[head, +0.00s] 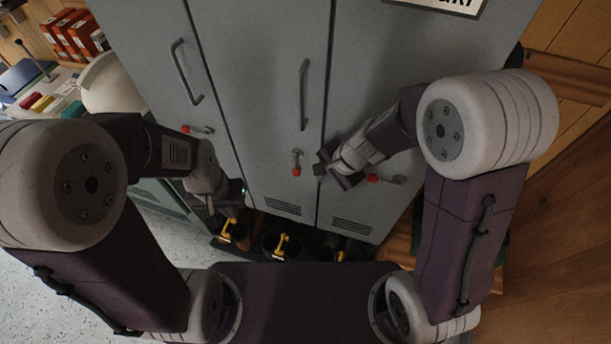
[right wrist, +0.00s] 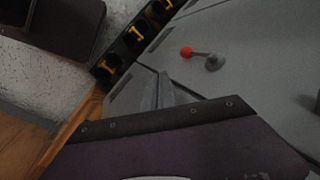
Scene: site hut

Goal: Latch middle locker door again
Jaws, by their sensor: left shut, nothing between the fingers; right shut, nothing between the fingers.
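The middle locker door (head: 272,110) looks flush with its neighbours. Its latch lever (head: 296,163) hangs straight down with the red knob at the bottom. A red-knobbed lever, apparently the same one, shows in the right wrist view (right wrist: 203,57). My right gripper (head: 322,168) is shut and empty, just right of the middle latch and near the seam to the right door, apart from the lever. Its fingers show in the right wrist view (right wrist: 165,92). My left gripper (head: 213,207) is shut and empty, low in front of the left side of the lockers.
The left door's latch (head: 197,130) and right door's latch (head: 385,179) lie sideways, red knobs to the left. Bar handles stick out from the left (head: 185,72) and middle (head: 304,95) doors. Boots with yellow parts (head: 283,243) stand below. A cluttered bench is far left.

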